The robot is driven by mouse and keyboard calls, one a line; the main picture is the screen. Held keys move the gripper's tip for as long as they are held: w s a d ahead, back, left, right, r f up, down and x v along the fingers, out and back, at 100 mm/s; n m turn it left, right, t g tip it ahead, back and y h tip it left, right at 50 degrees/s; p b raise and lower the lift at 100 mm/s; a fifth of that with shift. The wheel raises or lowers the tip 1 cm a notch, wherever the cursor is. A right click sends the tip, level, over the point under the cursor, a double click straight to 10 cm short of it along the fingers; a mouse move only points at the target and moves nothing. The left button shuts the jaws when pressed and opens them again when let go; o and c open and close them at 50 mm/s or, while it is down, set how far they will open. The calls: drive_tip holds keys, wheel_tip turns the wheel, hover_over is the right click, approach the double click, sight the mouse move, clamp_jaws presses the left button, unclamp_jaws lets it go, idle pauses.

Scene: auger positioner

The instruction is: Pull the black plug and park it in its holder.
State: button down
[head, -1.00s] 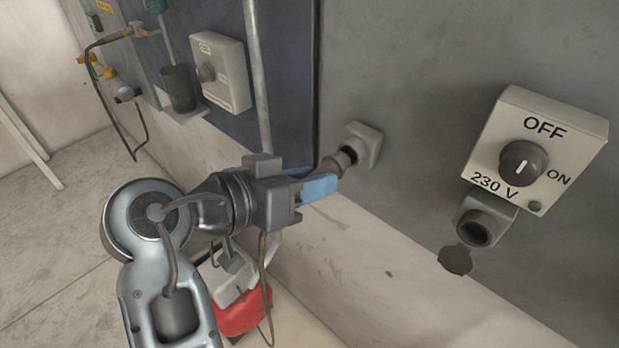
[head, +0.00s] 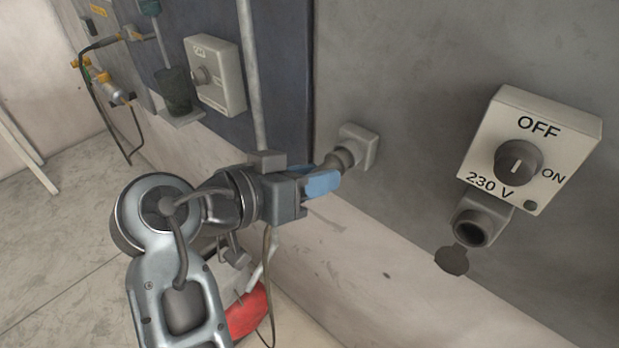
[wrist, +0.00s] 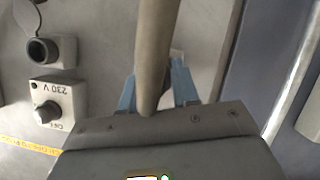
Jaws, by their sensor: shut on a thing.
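My gripper (head: 322,181), with blue fingers, is shut on the plug (head: 336,163), which looks dark grey here. The plug's front end is at the mouth of the grey holder (head: 368,146) on the wall and seems to have entered it; how deep I cannot tell. In the wrist view the plug's body and cable (wrist: 155,50) run between the blue fingers and hide the holder's mouth. The 230 V socket (head: 477,229) on the right is empty, with its round cap (head: 452,260) hanging open. The switch box (head: 545,140) above it has its knob pointer upright, toward OFF.
A second switch box (head: 222,80) and a dark cup (head: 178,92) on a shelf are on the blue panel at left. A vertical pipe (head: 250,70) runs between them and the holder. A red object (head: 248,312) stands low behind my arm. The wall between holder and socket is clear.

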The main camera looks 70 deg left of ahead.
drive_tip(key=shift+w+a, duration=0.4)
drive_tip(key=shift+w, duration=0.25)
drive_tip(key=c, duration=0.8)
unclamp_jaws()
drive_tip(key=shift+o, duration=0.2)
drive_tip(key=b+v, duration=0.1)
drive_tip(key=v, duration=0.6)
drive_tip(key=shift+s+b, duration=0.3)
drive_tip(key=shift+d+r, duration=0.1)
